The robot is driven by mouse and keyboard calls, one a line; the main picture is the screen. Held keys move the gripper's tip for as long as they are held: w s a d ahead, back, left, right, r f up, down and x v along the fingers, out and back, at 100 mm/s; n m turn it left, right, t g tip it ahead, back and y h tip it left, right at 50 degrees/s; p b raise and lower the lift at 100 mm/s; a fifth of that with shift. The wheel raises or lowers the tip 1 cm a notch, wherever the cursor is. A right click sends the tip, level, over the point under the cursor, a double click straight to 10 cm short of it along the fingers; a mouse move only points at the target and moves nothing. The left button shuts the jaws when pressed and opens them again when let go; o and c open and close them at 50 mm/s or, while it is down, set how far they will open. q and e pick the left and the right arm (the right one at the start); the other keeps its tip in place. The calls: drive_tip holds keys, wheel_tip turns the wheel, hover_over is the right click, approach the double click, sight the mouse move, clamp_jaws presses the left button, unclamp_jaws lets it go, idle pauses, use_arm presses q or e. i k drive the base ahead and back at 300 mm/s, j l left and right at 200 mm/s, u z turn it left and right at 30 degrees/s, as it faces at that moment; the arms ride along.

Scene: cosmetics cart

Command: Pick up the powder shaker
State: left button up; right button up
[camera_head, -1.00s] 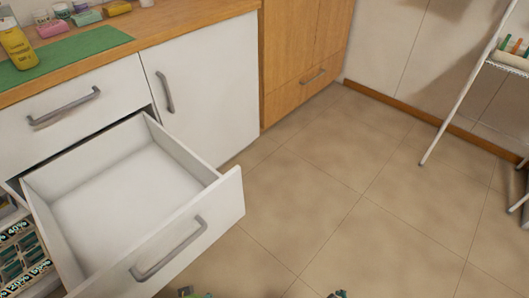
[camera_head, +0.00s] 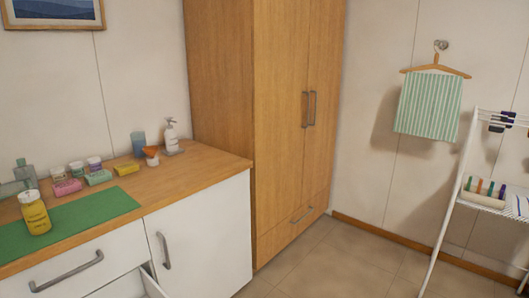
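A yellow bottle with a pale top and a dark-printed label (camera_head: 35,215), which looks like the powder shaker, stands upright on a green mat (camera_head: 100,207). The mat lies on the wooden counter (camera_head: 205,163) at the left. Neither of my grippers is in view.
Small coloured boxes (camera_head: 98,177) and jars stand behind the mat, with a white pump bottle (camera_head: 171,136) farther back. A drawer (camera_head: 150,283) is open below the counter. A wooden cabinet (camera_head: 275,120) stands beyond; a white rack (camera_head: 453,205) is at right. Floor between is clear.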

sight(35, 213)
drive_tip(key=u, duration=1.05)
